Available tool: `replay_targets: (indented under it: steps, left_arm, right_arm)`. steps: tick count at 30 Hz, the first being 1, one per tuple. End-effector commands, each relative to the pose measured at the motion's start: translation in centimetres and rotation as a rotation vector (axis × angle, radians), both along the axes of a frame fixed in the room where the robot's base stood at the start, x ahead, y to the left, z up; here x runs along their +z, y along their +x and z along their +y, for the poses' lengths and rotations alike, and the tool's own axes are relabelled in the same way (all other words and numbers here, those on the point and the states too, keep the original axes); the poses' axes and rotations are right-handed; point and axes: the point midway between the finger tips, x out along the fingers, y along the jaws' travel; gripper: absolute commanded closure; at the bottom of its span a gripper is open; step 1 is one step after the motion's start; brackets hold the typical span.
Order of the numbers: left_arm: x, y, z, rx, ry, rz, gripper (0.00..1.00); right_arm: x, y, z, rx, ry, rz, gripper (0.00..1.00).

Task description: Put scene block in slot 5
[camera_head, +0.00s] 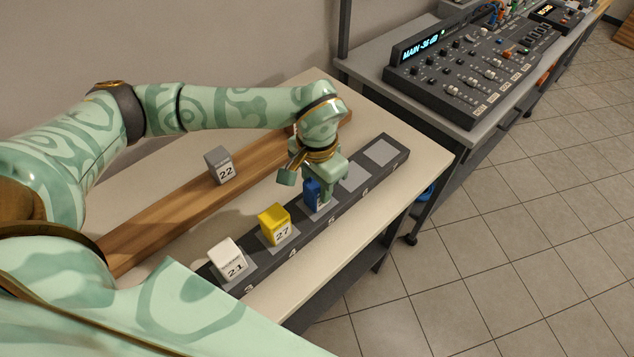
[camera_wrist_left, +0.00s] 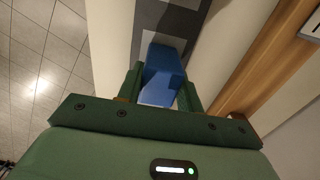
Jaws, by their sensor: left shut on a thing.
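My left gripper (camera_head: 318,190) is shut on a blue block (camera_head: 312,194), which it holds upright at the pad marked 5 on the dark slotted rail (camera_head: 405,150). I cannot tell whether the block touches the pad. In the left wrist view the blue block (camera_wrist_left: 163,72) sits between the two green fingers, with the rail (camera_wrist_left: 182,22) beyond it. The gripper hides part of the block in the head view. A white block (camera_head: 228,262) marked 21 stands at slot 3, and a yellow block (camera_head: 274,226) marked 27 at slot 4. My right gripper is not in view.
A grey block (camera_head: 219,165) marked 22 stands on the wooden plank (camera_head: 160,232) behind the rail. The pads (camera_head: 355,177) beyond slot 5 are empty. A mixing desk (camera_head: 470,70) stands on another table at the back right.

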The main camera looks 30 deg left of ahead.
Motion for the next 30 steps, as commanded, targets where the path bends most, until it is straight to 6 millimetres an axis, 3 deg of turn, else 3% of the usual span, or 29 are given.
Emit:
replay_targets:
  steps: [4,5,6,7,17,20,30]
  left_arm:
    - [-0.3,0.0,0.0,-0.001,0.0,0.0,0.92]
    - [-0.3,0.0,0.0,0.0,0.0,0.0,0.56]
    - [-0.3,0.0,0.0,0.0,0.0,0.0,0.45]
    - [-0.3,0.0,0.0,0.0,0.0,0.0,0.42]
    - [0.3,0.0,0.0,0.001,0.0,0.0,0.42]
    - [1.8,0.1,0.0,0.0,0.0,-0.005,0.42]
    - [9.6,0.1,0.0,0.001,0.001,-0.006,0.42]
  right_arm:
    - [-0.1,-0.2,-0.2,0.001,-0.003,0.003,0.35]
    - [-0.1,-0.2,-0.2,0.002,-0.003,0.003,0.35]
    - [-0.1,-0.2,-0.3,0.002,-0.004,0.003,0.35]
    - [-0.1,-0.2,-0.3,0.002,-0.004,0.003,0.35]
    - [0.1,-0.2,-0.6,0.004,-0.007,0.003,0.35]
    - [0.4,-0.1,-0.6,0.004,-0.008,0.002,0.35]
    - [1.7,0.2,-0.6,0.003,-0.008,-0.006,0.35]
